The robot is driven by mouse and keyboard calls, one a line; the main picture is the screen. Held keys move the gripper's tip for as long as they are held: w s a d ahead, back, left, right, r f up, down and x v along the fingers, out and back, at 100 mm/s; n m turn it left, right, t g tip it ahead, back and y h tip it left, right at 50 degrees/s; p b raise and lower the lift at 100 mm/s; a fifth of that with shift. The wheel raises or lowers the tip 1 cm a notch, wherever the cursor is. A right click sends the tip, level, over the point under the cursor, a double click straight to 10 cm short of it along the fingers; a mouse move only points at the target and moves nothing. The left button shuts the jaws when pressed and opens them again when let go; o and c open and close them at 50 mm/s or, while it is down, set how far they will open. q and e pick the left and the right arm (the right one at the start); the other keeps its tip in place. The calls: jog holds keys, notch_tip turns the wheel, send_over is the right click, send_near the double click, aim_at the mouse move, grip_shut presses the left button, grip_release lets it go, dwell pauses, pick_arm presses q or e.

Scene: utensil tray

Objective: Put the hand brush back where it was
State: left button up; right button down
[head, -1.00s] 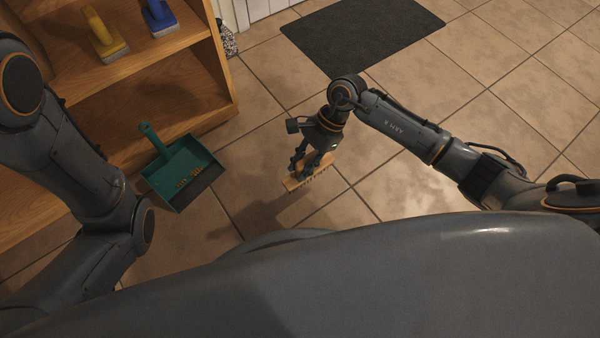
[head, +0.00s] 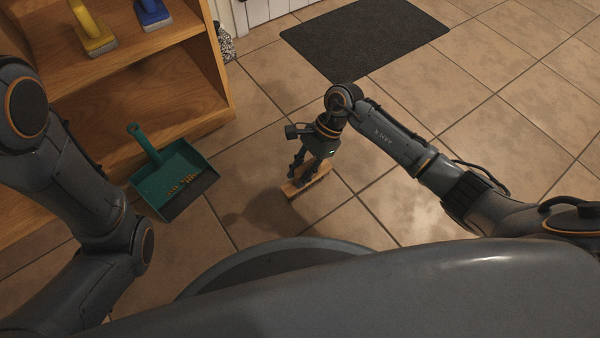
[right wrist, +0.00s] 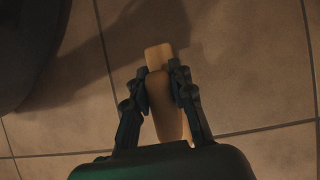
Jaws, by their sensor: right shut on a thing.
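The hand brush (head: 317,182) has a pale wooden body and is in my right gripper (head: 300,173). The gripper is shut on it and holds it over the tiled floor, in front of my base. In the right wrist view the brush (right wrist: 166,105) lies lengthwise between the two fingers (right wrist: 162,88), its far end sticking out past them. Its bristles are hidden in both views now. Of my left arm, only links show at the left of the head view; its gripper is out of sight.
A teal dustpan (head: 152,184) with small brown debris lies on the floor at left. Beside it stands a wooden shelf unit (head: 150,92), with a yellow brush (head: 92,30) and a blue brush (head: 152,13) on an upper shelf. A dark mat (head: 365,38) lies at the back. Floor at right is clear.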

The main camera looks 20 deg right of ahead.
jog(key=shift+f, duration=0.1)
jog(key=c, duration=1.1)
grip_release()
jog(key=shift+c, duration=0.2)
jog(key=p+v, duration=0.6)
jog(key=v, duration=0.6)
jog(key=shift+p, duration=0.3)
